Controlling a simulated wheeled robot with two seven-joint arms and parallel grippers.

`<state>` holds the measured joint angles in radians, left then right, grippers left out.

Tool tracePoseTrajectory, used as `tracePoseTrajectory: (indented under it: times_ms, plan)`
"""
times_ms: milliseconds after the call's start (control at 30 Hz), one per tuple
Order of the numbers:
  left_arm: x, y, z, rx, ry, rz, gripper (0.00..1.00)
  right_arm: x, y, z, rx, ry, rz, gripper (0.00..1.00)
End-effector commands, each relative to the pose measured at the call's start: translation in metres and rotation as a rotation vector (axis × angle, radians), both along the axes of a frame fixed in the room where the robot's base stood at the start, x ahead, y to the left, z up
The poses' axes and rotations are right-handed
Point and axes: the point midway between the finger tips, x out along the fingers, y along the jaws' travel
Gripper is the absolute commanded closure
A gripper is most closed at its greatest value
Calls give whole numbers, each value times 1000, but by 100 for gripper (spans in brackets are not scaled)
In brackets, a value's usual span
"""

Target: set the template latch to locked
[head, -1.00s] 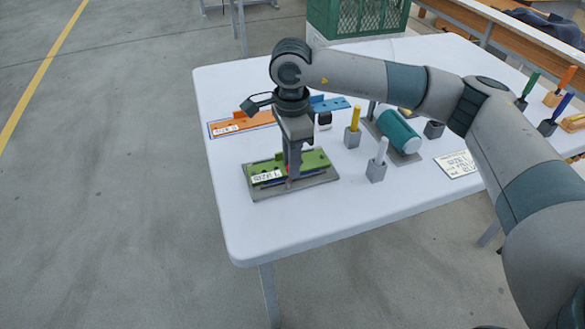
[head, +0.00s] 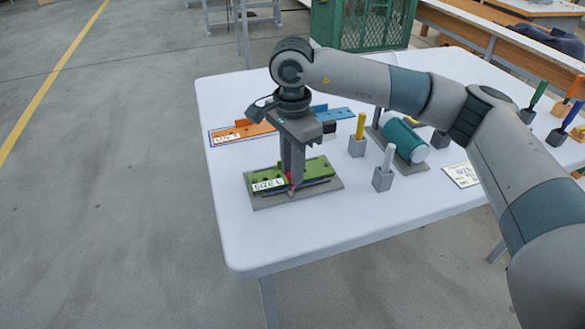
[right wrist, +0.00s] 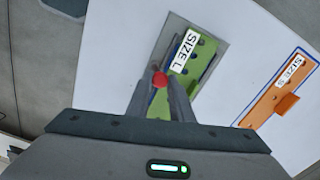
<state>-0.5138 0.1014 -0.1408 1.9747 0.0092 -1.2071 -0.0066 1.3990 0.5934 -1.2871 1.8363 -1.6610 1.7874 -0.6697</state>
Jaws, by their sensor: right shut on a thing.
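The green template (head: 318,168) with a "SIZE L" label lies on a grey base plate (head: 328,188) near the front left of the white table. It also shows in the right wrist view (right wrist: 205,60). My right gripper (head: 292,188) points down at the plate's front edge. It is shut on a small red knob (right wrist: 159,79), which I take to be the latch handle; in the head view only a bit of red shows between the fingertips. The fingers hide most of the latch, so I cannot tell its setting. My left gripper is not in view.
An orange template (head: 243,131) labelled "SIZE S" and a blue part (head: 330,113) lie behind. The table front is clear.

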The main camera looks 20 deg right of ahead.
Motion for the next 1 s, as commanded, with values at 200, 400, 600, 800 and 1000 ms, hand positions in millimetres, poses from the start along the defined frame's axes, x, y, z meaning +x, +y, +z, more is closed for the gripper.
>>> tracePoseTrajectory:
  times_ms: [200,400,600,800,1000]
  plan:
    - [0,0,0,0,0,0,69,1,0,2,1,-4,-1,100]
    - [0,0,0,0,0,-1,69,1,0,1,1,-3,-1,61]
    - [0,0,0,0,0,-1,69,0,0,1,1,-2,-1,61]
    - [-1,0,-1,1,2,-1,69,0,0,7,0,-1,-1,61]
    - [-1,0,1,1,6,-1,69,1,1,29,1,-4,-1,61]
